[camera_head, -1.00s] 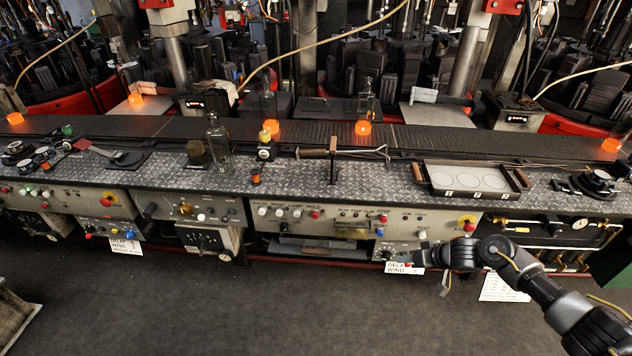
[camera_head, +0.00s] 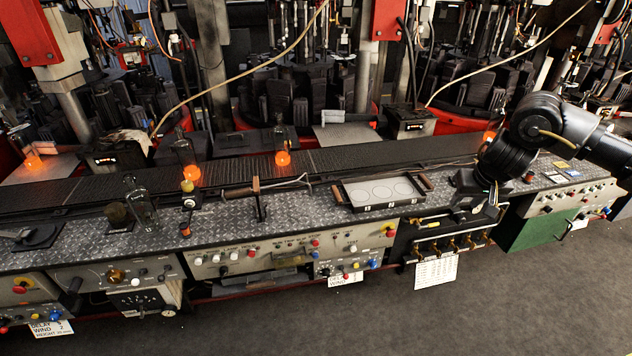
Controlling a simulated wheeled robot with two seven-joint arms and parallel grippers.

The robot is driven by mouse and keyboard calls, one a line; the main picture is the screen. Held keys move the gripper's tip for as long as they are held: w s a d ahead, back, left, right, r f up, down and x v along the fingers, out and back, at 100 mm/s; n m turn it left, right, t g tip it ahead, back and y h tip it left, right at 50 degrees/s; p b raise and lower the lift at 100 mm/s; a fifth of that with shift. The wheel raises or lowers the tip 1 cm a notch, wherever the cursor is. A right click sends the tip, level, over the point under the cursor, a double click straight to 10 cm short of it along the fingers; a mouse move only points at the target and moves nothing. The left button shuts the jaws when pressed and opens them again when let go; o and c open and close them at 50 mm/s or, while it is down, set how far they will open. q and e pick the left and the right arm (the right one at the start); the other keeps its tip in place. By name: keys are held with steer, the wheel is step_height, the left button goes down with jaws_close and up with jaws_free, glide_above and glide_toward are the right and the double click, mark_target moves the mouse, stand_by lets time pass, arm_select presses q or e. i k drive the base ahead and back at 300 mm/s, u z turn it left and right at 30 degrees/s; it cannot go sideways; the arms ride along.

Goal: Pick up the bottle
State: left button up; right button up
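A clear glass bottle (camera_head: 143,208) stands upright on the metal-plated bench (camera_head: 300,212) at the left. Two more clear bottles stand farther back by the conveyor: one behind the glass bottle to its right (camera_head: 185,150) and one near the middle (camera_head: 280,138). Glowing orange spots show at the feet of these two. My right gripper (camera_head: 462,212) is at the bench's front edge on the right, far from the bottles. It is dark against a dark background, so its fingers are hard to make out. My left gripper is out of view.
A tray with white ovals (camera_head: 347,200) and wooden handles lies between the bottle and my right gripper. A rod tool with a wooden handle (camera_head: 240,192) lies left of it. A dark conveyor (camera_head: 350,155) runs behind. The floor in front is clear.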

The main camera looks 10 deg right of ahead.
mark_target(140, 200)
steer(key=z, duration=1.45)
steer(key=i, duration=2.3)
steer(key=u, duration=4.65)
steer(key=i, duration=1)
steer(key=z, duration=0.05)
